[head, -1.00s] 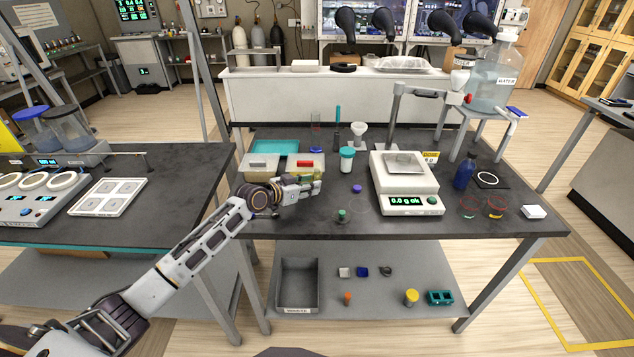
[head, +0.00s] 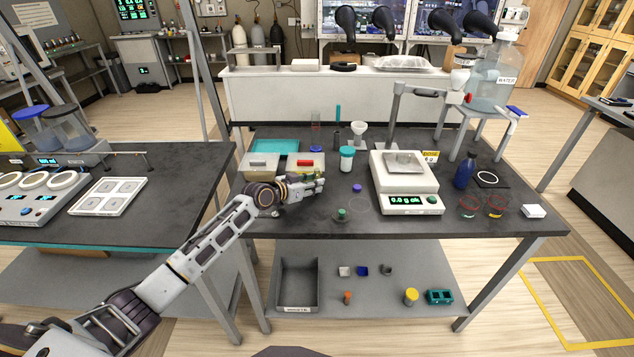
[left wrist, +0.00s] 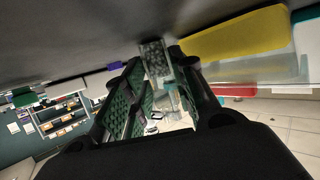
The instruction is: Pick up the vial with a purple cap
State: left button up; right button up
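The vial with a purple cap (head: 357,188) stands on the dark bench, left of the balance. A small purple shape (left wrist: 115,66) in the left wrist view looks like its cap. My left gripper (head: 320,184) is low over the bench, to the left of the vial and apart from it. In the left wrist view the two padded fingers (left wrist: 165,95) are spread with a gap between them. A grey speckled piece shows beyond the gap; I cannot tell what it is. My right gripper is not in view.
A green-capped vial (head: 341,214) stands in front of the purple one. The balance (head: 405,185) is to the right.

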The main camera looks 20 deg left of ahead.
pick_arm(q)
jog(key=shift+r, duration=0.1)
jog(key=shift+c, duration=0.3)
jog(key=shift+r, duration=0.5)
notch_tip(320, 180, up, 9)
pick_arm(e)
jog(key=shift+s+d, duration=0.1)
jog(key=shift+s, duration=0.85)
